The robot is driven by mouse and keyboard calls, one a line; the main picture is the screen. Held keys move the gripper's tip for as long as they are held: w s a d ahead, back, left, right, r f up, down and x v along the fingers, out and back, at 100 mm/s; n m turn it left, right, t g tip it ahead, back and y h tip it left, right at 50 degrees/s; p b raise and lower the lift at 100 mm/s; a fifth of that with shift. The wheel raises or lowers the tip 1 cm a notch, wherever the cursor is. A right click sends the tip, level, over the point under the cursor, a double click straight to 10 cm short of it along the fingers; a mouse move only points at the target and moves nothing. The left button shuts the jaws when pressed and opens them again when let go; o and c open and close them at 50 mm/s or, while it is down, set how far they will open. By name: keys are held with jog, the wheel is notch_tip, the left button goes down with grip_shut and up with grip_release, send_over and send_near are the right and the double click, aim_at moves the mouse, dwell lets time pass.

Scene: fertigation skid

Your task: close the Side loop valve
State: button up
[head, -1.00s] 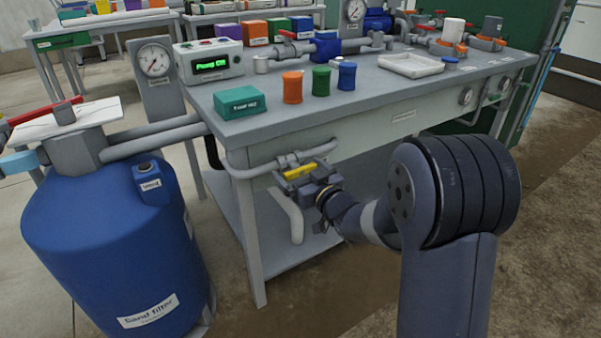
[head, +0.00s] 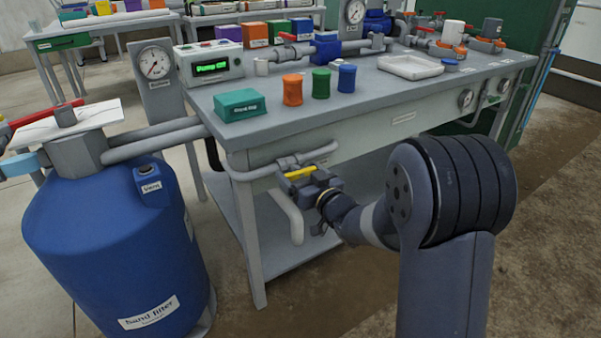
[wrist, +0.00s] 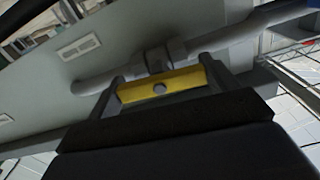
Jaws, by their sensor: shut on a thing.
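The Side loop valve has a yellow lever handle (head: 300,173) on the grey pipe loop at the bench's front left corner. In the wrist view the yellow handle (wrist: 161,86) lies along the pipe, with a round bolt at its middle and the grey valve body behind it. My gripper (head: 308,178) is at the handle, and in the wrist view its two fingers (wrist: 160,88) stand at the handle's two ends. It is shut on the handle. Part of the valve body is hidden behind the gripper in the head view.
The bench top (head: 390,95) stands above my gripper, with a teal box (head: 240,105) and several coloured containers near its front edge. A blue sand filter tank (head: 120,245) stands to the left. The bench's lower shelf (head: 270,240) lies below.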

jog(key=m+p, duration=0.2)
jog(key=m, duration=0.2)
jog(key=shift+r, duration=0.1)
jog(key=m+p, duration=0.2)
jog(key=m, duration=0.2)
jog(key=shift+m+p, duration=0.3)
jog(key=shift+p, duration=0.05)
jog(key=m+p, duration=0.2)
jog(key=m, duration=0.2)
jog(key=shift+m+p, duration=0.8)
jog(key=shift+m, duration=1.5)
jog(key=o, duration=0.9)
jog(key=p+v, duration=0.1)
jog(key=v, duration=1)
jog(key=shift+p, duration=0.3)
